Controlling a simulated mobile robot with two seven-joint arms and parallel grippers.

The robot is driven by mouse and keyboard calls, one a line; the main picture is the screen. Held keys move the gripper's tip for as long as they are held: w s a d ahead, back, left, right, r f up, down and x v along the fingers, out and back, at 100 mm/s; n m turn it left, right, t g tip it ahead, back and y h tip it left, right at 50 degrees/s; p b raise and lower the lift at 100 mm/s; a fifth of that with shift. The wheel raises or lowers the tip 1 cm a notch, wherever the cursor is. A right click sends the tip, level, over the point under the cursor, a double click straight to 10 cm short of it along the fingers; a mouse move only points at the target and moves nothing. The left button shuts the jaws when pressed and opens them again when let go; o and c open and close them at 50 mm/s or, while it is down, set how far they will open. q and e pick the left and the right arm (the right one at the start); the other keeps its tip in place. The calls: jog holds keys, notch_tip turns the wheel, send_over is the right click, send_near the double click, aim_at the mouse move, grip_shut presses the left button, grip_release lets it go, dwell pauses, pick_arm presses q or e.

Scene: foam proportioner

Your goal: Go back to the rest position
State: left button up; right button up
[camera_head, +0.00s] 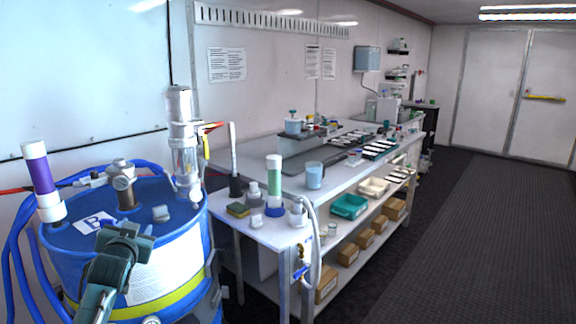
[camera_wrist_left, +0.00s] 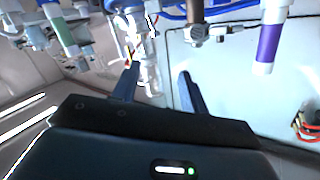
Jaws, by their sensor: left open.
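My left gripper (camera_wrist_left: 158,78) shows in the left wrist view with its two dark fingers apart and nothing between them. Beyond the fingers are a clear cylinder (camera_wrist_left: 146,55), a metal fitting (camera_wrist_left: 195,30) and a purple-banded tube (camera_wrist_left: 268,40). In the head view, part of my left arm (camera_head: 112,265) stands in front of the blue drum (camera_head: 180,255). The gripper's own fingers cannot be made out there. The drum carries the purple-banded tube (camera_head: 40,175), a metal fitting (camera_head: 122,185) and a tall clear cylinder (camera_head: 182,140). My right gripper is not in view.
A white workbench (camera_head: 265,232) right of the drum holds a green-banded tube (camera_head: 274,175), a blue cup (camera_head: 314,176) and small trays. Its lower shelf carries cardboard boxes (camera_head: 348,255). Blue hoses (camera_head: 20,250) hang at the drum's left. The dark floor (camera_head: 470,240) at right is clear.

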pick_arm(q)
jog(key=s+d+f+m+h, duration=0.1)
jog(key=s+d+f+h, duration=0.1)
jog(key=s+d+f, duration=0.3)
jog(key=s+d+f+g+h, duration=0.1)
jog(key=s+d+f, duration=0.15)
jog(key=f, duration=0.45)
jog(key=s+d+f+m+h, duration=0.1)
jog(key=s+d+f+h, duration=0.1)
jog(key=d+f, duration=0.3)
jog(key=s+d+f+g+h, duration=0.1)
jog(key=s+d+f, duration=0.2)
jog(key=s, duration=0.6)
jog(key=s+d+f+g, duration=0.2)
jog(key=s+d+f, duration=0.1)
jog(key=s, duration=0.6)
jog(key=s+d+f+g+h, duration=0.1)
jog(key=s+d+f, duration=0.3)
jog(key=s, duration=0.5)
jog(key=shift+s+f+n+g+h, duration=0.3)
jog(key=shift+f+n, duration=0.1)
jog(key=shift+f, duration=0.25)
